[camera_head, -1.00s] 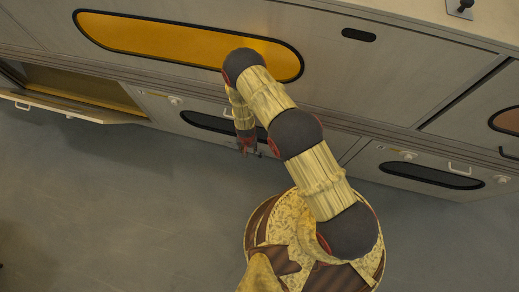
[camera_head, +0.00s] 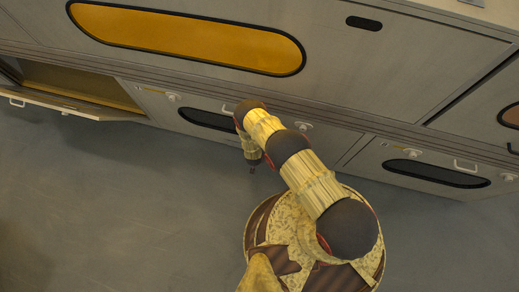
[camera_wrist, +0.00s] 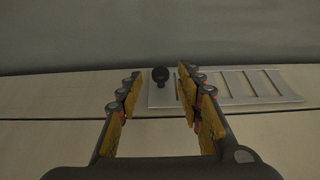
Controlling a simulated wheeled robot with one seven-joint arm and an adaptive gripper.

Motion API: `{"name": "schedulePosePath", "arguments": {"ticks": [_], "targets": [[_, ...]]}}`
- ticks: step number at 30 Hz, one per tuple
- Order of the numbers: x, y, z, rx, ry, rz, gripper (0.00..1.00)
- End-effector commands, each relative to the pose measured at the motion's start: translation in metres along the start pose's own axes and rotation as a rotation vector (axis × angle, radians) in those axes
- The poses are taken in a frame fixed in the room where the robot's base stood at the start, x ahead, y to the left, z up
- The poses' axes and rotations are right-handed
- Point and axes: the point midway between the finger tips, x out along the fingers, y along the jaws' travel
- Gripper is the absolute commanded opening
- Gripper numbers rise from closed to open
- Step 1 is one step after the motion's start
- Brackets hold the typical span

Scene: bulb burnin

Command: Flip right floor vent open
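In the wrist view a silver slotted vent plate (camera_wrist: 165,95) lies on a tan panelled surface, from the middle to the right. It has several slots and a dark round knob (camera_wrist: 160,75) near its left end. My gripper (camera_wrist: 158,78) is open, its two fingers spread with the knob showing between them. Nothing is held. I cannot tell how far the fingertips are from the knob. In the head view my gripper (camera_head: 252,169) hangs small and low in front of the cabinet; the vent cannot be made out there.
A long cabinet wall (camera_head: 330,75) with a yellow window (camera_head: 185,38) runs along the back. A flap (camera_head: 70,103) stands open at left. A lower door (camera_head: 435,173) with a handle is at right. Grey floor (camera_head: 110,210) in front is clear.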

Motion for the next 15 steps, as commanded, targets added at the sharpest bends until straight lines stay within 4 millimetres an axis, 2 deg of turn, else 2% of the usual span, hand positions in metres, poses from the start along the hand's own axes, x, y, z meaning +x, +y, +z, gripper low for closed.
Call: {"name": "schedulePosePath", "arguments": {"ticks": [1,4,15], "targets": [[0.0083,-0.0003,0.0002,0.002,0.001,-0.001,0.36],[0.0149,0.0000,0.0003,0.000,-0.001,0.000,0.36],[0.0169,-0.0007,-0.0009,-0.001,0.000,-0.001,0.35]]}}
